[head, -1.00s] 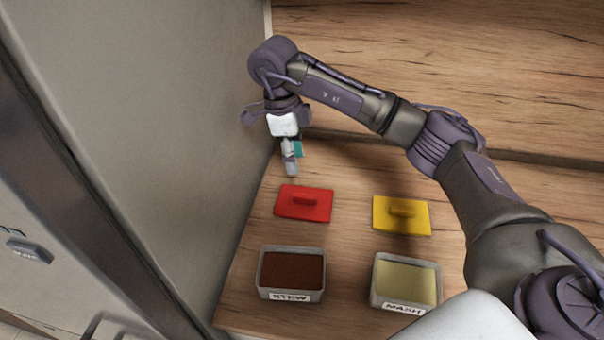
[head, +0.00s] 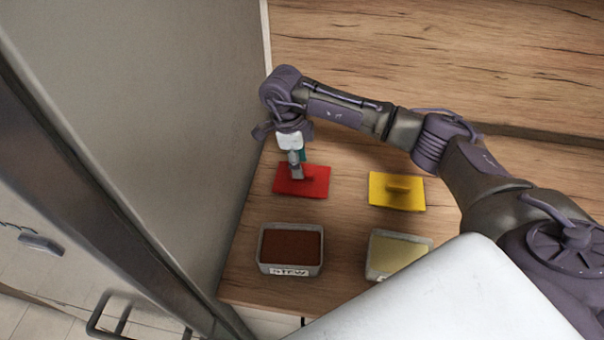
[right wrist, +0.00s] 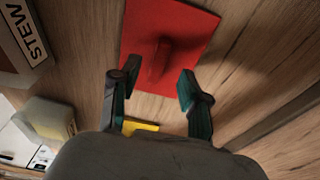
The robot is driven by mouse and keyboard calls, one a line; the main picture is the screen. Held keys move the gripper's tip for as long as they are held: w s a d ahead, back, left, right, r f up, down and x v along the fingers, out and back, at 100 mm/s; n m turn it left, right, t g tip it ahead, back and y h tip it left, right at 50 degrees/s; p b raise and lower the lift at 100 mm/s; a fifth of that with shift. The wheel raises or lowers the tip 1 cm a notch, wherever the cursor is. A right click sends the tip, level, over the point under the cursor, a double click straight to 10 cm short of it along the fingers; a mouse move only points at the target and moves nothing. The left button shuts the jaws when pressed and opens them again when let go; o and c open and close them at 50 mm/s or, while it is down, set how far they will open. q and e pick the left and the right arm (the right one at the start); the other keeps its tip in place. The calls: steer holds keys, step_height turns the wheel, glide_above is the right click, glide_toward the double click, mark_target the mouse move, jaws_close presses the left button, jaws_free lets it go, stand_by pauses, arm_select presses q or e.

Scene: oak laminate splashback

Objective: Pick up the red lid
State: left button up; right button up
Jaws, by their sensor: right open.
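The red lid (head: 312,188) lies flat on the wooden counter behind the stew container. It also shows in the right wrist view (right wrist: 182,30), with its raised handle (right wrist: 160,62) pointing toward the space between my fingers. My right gripper (head: 297,174) is above the lid in the head view and covers part of it. In the right wrist view my right gripper (right wrist: 155,82) is open and empty, its two teal-padded fingers on either side of the handle's near end. I cannot tell how high the fingertips are above the lid. My left gripper is not in view.
The stew container (head: 290,268) stands in front of the red lid. A yellow lid (head: 408,203) lies to the right, with the container of pale mash (head: 398,238) in front of it. A tall grey panel (head: 190,130) borders the counter (head: 345,225) on the left.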

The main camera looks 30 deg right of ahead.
mark_target(315, 184)
steer(key=shift+s+d+f+p, duration=0.1)
steer(key=shift+s+f+p, duration=0.1)
steer(key=shift+f, duration=0.4)
steer(key=shift+s+d+f+p, duration=0.1)
steer(key=shift+f+p, duration=0.05)
steer(key=shift+f, duration=0.9)
jaws_close()
steer(key=shift+r, duration=0.15)
